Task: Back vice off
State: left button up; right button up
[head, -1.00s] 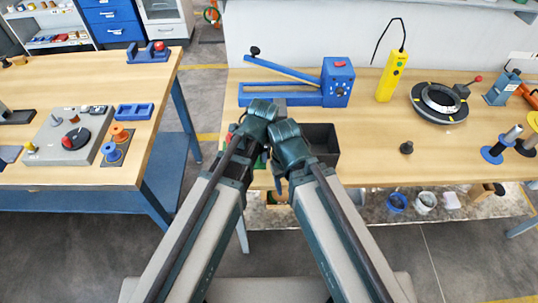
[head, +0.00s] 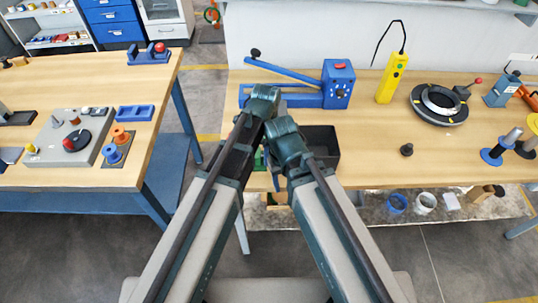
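A small blue vice-like fixture (head: 149,55) with a red ball knob stands at the back right of the left table. A blue-grey clamp-like block (head: 503,88) stands at the right of the right bench. I cannot tell which of them is the vice. My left gripper (head: 262,104) is at the end of the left arm, over the front of the right bench, far from both. Its fingers do not show clearly. My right arm's end is just right of it, and its fingers are hidden. I see nothing held.
A blue lever tool (head: 337,84), a yellow handheld device (head: 392,77), a black ring fixture (head: 440,103) and a dark bin (head: 321,143) are on the right bench. A grey panel (head: 60,137) with knobs is on the left table. A floor gap separates the tables.

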pick_arm(q)
jog(key=shift+w+d+g, duration=0.3)
jog(key=shift+w+g, duration=0.35)
jog(key=shift+g, duration=0.05)
jog(key=shift+w+a+f+g+b, duration=0.1)
jog(key=shift+f+g+b, duration=0.1)
jog(key=shift+g+b, duration=0.55)
jog(key=shift+r+g, duration=0.1)
jog(key=shift+g, duration=0.25)
jog(key=shift+s+a+r, duration=0.1)
jog(key=shift+s, duration=0.2)
jog(key=shift+w+r, duration=0.1)
jog(key=shift+r, duration=0.05)
